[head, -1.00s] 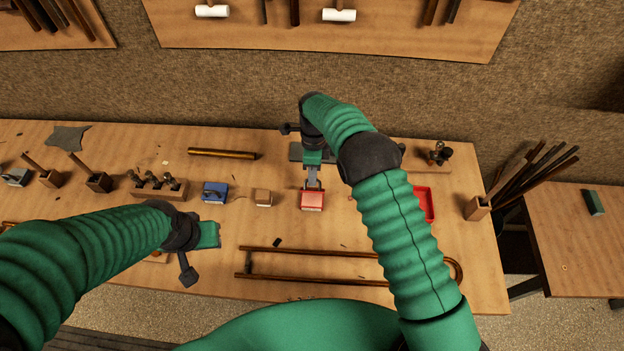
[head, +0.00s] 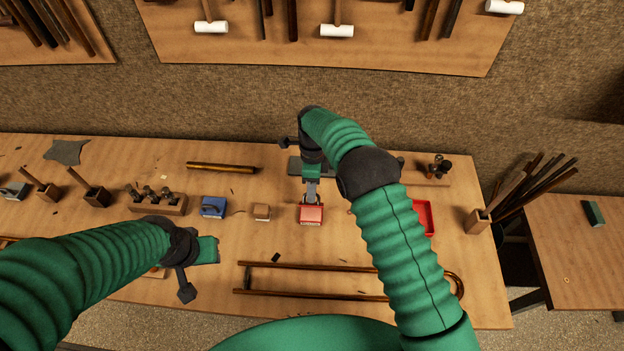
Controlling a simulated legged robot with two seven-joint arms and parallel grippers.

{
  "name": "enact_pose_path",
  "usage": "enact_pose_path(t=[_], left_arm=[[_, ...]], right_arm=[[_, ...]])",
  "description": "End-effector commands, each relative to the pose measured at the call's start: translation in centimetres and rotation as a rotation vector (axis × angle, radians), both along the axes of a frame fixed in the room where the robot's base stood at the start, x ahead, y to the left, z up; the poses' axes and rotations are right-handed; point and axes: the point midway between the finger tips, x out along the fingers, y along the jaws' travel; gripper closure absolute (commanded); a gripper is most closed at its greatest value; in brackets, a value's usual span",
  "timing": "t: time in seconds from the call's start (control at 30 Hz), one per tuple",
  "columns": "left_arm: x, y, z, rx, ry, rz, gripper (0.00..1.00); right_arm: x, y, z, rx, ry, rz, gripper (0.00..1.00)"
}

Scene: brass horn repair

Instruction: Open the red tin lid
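The red tin (head: 311,216) stands on the workbench near the middle of the head view, with its red lid on top. My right gripper (head: 312,194) points down at the tin's far edge. Its fingertips are at or just above the lid; I cannot tell whether they touch it. The fingers look close together, but their gap is too small to judge. My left arm comes in from the left, and its gripper (head: 206,250) is over the front left of the bench. Its fingers are not clear.
A blue tin (head: 213,207) and a small wooden block (head: 261,212) stand left of the red tin. A red tray (head: 425,216) lies to the right, partly behind my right arm. A long brass slide (head: 310,295) lies in front. A brass tube (head: 221,167) lies at the back.

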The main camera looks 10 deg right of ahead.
Motion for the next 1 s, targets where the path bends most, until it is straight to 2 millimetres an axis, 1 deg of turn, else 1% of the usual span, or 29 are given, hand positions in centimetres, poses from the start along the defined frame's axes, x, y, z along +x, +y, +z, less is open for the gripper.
enact_pose_path(t=[0.07, 0.17, 0.4, 0.5, 0.57, 0.63, 0.73, 1.0], left_arm=[[0.0, 0.0, -0.3, 0.0, 0.0, 0.0, 0.67], [0.0, 0.0, -0.8, 0.0, 0.0, 0.0, 0.67], [0.0, 0.0, -1.3, 0.0, 0.0, 0.0, 0.67], [0.0, 0.0, -1.0, 0.0, 0.0, 0.0, 0.67], [0.0, 0.0, -0.7, 0.0, 0.0, 0.0, 0.67], [0.0, 0.0, -0.4, 0.0, 0.0, 0.0, 0.67], [0.0, 0.0, -0.3, 0.0, 0.0, 0.0, 0.67], [0.0, 0.0, -0.4, 0.0, 0.0, 0.0, 0.67]], right_arm=[[0.4, 0.0, 1.0, 0.001, -0.004, 0.0, 0.69], [0.9, -0.1, 3.2, 0.001, -0.005, 0.0, 0.69], [2.4, -0.4, 10.3, 0.001, -0.005, 0.0, 0.69], [3.0, -0.5, 13.0, 0.001, -0.002, 0.0, 0.69], [3.2, -0.6, 14.2, 0.0, -0.001, 0.0, 0.69], [3.4, -0.6, 15.1, -0.001, 0.001, -0.001, 0.69], [3.5, -0.7, 15.8, -0.001, 0.002, -0.001, 0.69], [3.5, -0.7, 15.9, 0.0, 0.004, -0.001, 0.69]])
